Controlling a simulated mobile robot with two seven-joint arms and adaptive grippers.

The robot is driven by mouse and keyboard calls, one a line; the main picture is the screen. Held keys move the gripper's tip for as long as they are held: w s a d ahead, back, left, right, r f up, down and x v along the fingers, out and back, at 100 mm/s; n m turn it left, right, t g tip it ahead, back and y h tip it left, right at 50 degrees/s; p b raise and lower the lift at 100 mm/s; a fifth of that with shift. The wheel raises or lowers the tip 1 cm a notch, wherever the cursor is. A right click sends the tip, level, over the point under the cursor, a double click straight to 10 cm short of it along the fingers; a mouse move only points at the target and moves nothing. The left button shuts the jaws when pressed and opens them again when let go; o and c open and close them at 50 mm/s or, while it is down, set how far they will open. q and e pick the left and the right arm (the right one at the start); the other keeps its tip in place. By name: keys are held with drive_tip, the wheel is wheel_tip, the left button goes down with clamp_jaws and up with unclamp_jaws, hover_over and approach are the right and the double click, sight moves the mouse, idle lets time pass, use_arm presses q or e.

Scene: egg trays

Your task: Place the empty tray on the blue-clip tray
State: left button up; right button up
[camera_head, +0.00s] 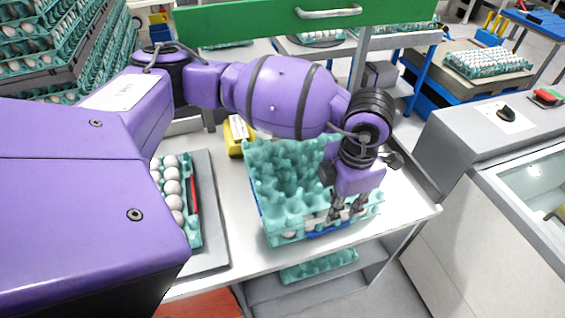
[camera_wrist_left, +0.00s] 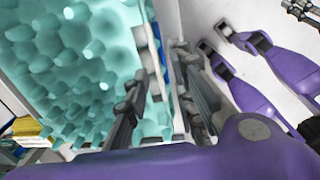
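An empty teal egg tray (camera_head: 262,165) sits on a stack at the middle of the table. It also fills the left of the left wrist view (camera_wrist_left: 75,60). Under its front edge, white eggs and a blue clip (camera_head: 328,231) of the tray below show. My left gripper (camera_head: 346,212) points down at the right front rim of the empty tray. In the left wrist view its two fingers (camera_wrist_left: 160,108) stand apart, with teal rim between them. I cannot make out firm contact.
A filled egg tray (camera_head: 196,225) lies on a grey slab to the left, partly behind my arm. A yellow box (camera_head: 236,137) stands behind the stack. A grey machine (camera_head: 470,150) stands to the right. The tabletop (camera_head: 245,258) is bare between slab and stack.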

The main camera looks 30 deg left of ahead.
use_arm(q)
wheel_tip(320, 180, up, 8)
drive_tip(key=p, duration=0.1)
drive_tip(key=shift+d+f+p, duration=0.15)
drive_tip(key=shift+f+p, duration=0.1)
drive_tip(key=shift+p, duration=0.1)
